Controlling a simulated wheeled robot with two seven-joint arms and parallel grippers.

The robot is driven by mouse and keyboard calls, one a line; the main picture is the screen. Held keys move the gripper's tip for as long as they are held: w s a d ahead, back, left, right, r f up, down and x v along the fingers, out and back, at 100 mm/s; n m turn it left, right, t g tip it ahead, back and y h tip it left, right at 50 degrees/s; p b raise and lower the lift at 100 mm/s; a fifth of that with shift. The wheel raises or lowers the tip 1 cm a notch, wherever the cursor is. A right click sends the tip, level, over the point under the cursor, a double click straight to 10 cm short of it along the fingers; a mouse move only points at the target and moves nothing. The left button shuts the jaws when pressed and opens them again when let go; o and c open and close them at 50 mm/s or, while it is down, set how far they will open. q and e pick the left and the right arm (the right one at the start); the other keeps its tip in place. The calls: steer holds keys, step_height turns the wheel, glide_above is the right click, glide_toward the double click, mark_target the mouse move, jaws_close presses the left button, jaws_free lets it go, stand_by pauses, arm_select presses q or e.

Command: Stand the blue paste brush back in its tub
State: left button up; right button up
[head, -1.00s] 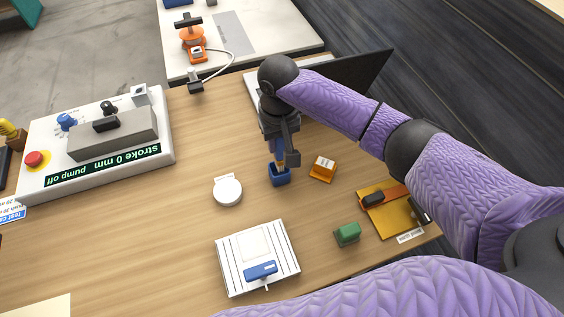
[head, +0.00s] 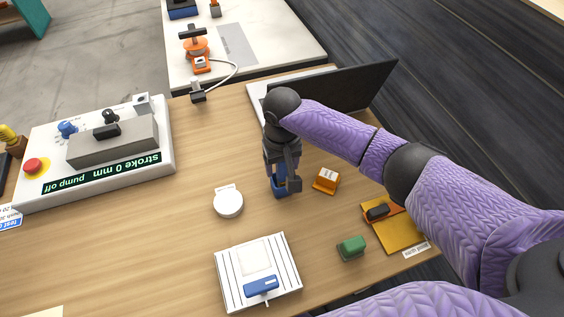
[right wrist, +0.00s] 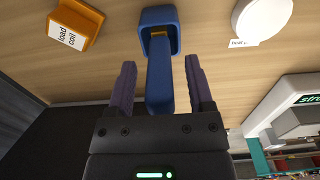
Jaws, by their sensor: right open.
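The blue paste brush (right wrist: 161,82) stands with its orange lower part inside the square blue tub (right wrist: 146,18) in the right wrist view. My right gripper (right wrist: 157,72) is open, with one finger on each side of the brush handle and visible gaps between them. In the head view the tub (head: 280,192) sits on the wooden table below my right gripper (head: 284,183), which hides most of the brush. My left gripper is not in view.
An orange block (head: 326,180) stands close right of the tub, and a round white lid-like piece (head: 228,203) lies to its left. A black screen (head: 340,88) stands behind. A white striped tray (head: 240,285) and a green block (head: 352,246) lie in front.

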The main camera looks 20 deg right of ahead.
step_height(320, 180, up, 11)
steer(key=p, duration=0.4)
steer(key=shift+r, duration=0.7)
